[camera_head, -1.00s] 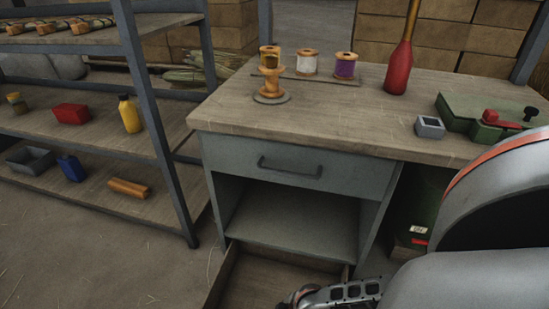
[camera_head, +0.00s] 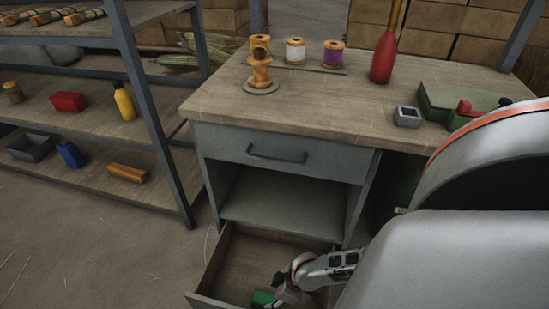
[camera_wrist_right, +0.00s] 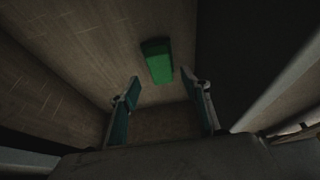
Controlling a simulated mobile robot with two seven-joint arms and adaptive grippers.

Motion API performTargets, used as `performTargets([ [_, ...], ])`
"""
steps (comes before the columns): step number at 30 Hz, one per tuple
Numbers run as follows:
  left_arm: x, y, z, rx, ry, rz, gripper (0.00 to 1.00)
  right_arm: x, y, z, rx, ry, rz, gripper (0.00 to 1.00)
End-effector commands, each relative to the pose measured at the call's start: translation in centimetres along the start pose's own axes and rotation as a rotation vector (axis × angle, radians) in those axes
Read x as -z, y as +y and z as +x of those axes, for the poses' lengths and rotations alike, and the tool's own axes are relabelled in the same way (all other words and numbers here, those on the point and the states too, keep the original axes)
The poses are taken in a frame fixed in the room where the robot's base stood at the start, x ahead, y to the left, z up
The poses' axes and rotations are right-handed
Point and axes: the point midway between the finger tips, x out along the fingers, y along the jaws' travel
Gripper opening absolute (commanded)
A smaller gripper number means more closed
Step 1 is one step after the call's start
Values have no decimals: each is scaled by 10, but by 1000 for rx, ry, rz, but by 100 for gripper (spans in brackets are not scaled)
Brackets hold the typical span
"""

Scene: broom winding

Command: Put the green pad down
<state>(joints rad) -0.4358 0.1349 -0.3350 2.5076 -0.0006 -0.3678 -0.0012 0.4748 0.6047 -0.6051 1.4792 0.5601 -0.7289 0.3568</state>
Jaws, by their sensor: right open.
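The green pad (camera_head: 263,299) lies in the open bottom drawer (camera_head: 232,262) of the desk, at the lower edge of the head view. In the right wrist view the green pad (camera_wrist_right: 157,61) is a small green block, apart from both fingers. My right gripper (camera_head: 283,287) is low in the drawer, close by the pad. In the right wrist view my right gripper (camera_wrist_right: 165,98) is open, with nothing between its fingers. Part of the pad is hidden by the gripper in the head view. My left gripper is not in view.
The desk (camera_head: 290,110) holds spools, a red bottle-shaped object (camera_head: 383,58), a small grey box (camera_head: 407,117) and a green case (camera_head: 455,104). An upper drawer (camera_head: 275,150) is shut. A shelf rack (camera_head: 150,115) stands left. The drawer walls surround the gripper.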

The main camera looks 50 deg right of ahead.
Motion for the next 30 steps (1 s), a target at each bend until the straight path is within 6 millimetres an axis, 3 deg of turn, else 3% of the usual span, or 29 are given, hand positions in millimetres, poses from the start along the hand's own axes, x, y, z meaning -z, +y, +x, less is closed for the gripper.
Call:
performTargets([
  [1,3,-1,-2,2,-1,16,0,11,4,-17,-6,15,-4,47],
  [3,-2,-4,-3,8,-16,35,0,10,3,-29,-5,13,-4,47],
  [9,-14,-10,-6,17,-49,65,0,4,1,-51,-1,6,-1,47],
  [30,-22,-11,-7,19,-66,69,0,-1,-1,-54,1,-2,0,47],
])
